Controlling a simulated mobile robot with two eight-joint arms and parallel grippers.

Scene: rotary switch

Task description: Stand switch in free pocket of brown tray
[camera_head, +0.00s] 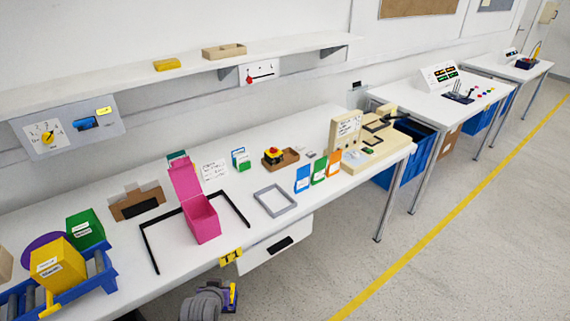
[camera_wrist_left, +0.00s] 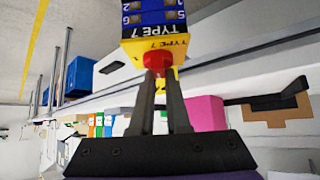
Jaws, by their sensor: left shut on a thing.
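The switch I hold has a red knob, a yellow plate lettered TYPE 7 and a blue body (camera_wrist_left: 153,17). My left gripper (camera_wrist_left: 158,75) is shut on its red knob. In the head view the left gripper (camera_head: 213,298) is low at the bottom, in front of the bench edge, with part of the switch (camera_head: 233,292) showing at its right. The brown tray (camera_head: 293,158) lies on the bench, right of centre. Another switch (camera_head: 273,155), yellow and black with a red knob, stands in its left part; its right part looks empty. My right gripper is not in view.
A pink open box (camera_head: 203,220) and a grey frame (camera_head: 275,201) lie nearer the front. Blue, green and orange cards (camera_head: 318,170) stand right of the frame. A yellow tag (camera_head: 231,256) is on the bench's front edge. A beige fixture (camera_head: 372,143) stands at the right end.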

